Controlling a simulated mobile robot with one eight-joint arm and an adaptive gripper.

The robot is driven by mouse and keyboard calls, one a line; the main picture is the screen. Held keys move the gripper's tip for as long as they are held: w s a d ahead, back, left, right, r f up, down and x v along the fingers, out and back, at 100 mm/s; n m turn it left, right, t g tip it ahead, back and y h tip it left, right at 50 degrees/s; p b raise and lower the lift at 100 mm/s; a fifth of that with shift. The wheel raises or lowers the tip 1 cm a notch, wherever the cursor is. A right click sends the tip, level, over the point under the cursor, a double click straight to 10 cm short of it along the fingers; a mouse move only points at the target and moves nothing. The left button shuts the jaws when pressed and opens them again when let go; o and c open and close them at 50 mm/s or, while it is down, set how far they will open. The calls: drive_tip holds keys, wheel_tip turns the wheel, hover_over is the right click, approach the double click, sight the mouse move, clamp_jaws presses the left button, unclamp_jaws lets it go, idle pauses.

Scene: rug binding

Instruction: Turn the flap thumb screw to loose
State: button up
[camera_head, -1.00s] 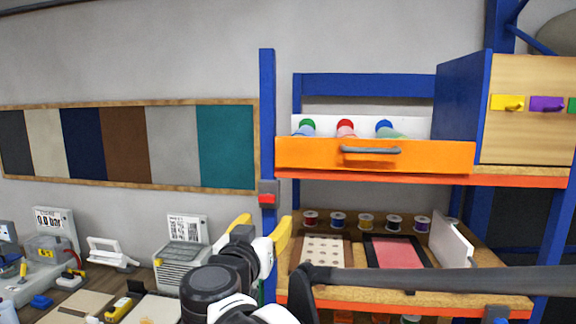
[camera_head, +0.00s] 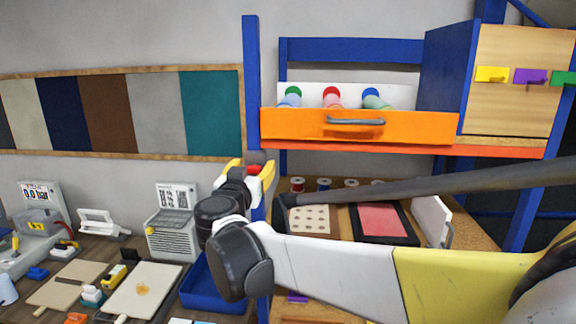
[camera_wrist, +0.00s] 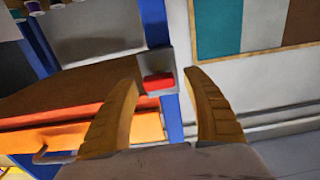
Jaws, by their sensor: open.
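My gripper (camera_head: 250,172) has two yellow fingers, spread open and empty, in front of the blue shelf post. In the wrist view the open fingers (camera_wrist: 165,110) frame a small grey box with a red face (camera_wrist: 158,82), fixed on the blue post. The box lies beyond the fingertips, and I see no contact. I cannot pick out a thumb screw for certain in either view. A white upright panel (camera_head: 432,220), possibly the flap, stands at the right of the lower shelf, partly behind my arm.
An orange drawer (camera_head: 290,124) with a grey handle is in the upper shelf. Below are a dotted board (camera_head: 310,219) and a black-framed red pad (camera_head: 382,221). A colour swatch board (camera_head: 158,112) hangs left of the post. The left bench is crowded, with a blue tray (camera_head: 205,290).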

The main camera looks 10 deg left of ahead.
drive_tip(key=c, duration=1.2)
drive_tip(key=shift+n, duration=0.3)
drive_tip(key=n+b, duration=0.2)
drive_tip(key=n, duration=0.2)
drive_tip(key=shift+a+f, duration=0.1)
drive_tip(key=shift+a, duration=0.05)
drive_tip(key=n+b, duration=0.2)
drive_tip(key=n, duration=0.3)
drive_tip(key=shift+a+n, duration=0.15)
drive_tip(key=shift+n, duration=0.25)
drive_tip(key=n+b, duration=0.1)
drive_tip(key=n, duration=0.4)
drive_tip(key=shift+f+b, duration=0.2)
drive_tip(key=shift+b, duration=0.1)
drive_tip(key=n, duration=0.5)
drive_tip(key=shift+f+b, duration=0.1)
drive_tip(key=shift+b, duration=0.3)
drive_tip(key=shift+n, duration=0.4)
